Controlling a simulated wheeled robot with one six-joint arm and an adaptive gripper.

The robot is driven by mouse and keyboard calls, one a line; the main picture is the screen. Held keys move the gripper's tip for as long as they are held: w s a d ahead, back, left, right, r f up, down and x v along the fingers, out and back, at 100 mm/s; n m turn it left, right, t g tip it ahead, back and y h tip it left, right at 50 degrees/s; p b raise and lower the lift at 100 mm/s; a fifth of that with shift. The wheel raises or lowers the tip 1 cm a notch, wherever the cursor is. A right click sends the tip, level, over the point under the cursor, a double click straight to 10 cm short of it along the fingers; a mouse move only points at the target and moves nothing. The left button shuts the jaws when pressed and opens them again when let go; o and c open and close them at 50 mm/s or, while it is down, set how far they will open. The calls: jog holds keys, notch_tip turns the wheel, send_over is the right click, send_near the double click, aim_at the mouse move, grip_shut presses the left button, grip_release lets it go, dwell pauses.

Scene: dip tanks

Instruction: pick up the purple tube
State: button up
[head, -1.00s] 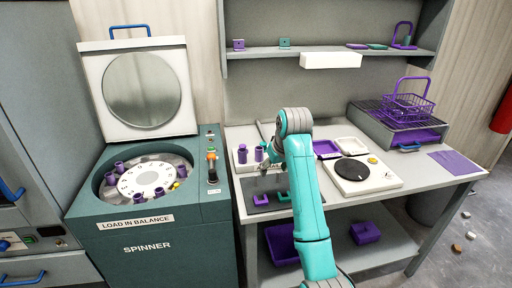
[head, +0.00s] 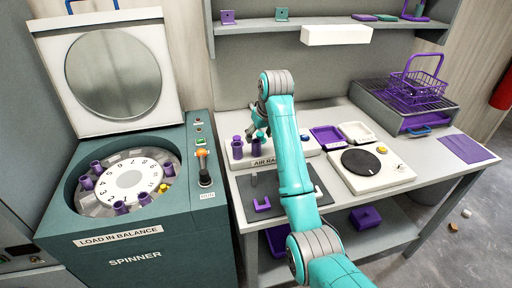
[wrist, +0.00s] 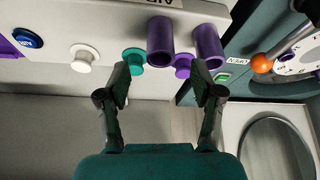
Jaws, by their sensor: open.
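Two upright purple tubes stand on the white rack labelled AIR RA... (head: 291,153) at the left end of the bench: a left one (head: 237,148) and one (head: 256,146) beside my gripper. In the wrist view, one purple tube (wrist: 160,42) appears ahead of the gap between my fingers, and another (wrist: 208,46) ahead of the right finger. My gripper (wrist: 162,88) is open and nothing is between its fingers. In the head view my gripper (head: 262,128) is at the rack, partly hidden by my arm.
The spinner (head: 130,215) at left has its lid up and holds several purple tubes and a yellow one. A balance (head: 372,170), purple tray (head: 327,138) and wire basket (head: 418,88) stand to the right. A shelf (head: 300,25) hangs above.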

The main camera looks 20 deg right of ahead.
aim_at(256, 148)
jog(key=shift+x, duration=3)
grip_shut()
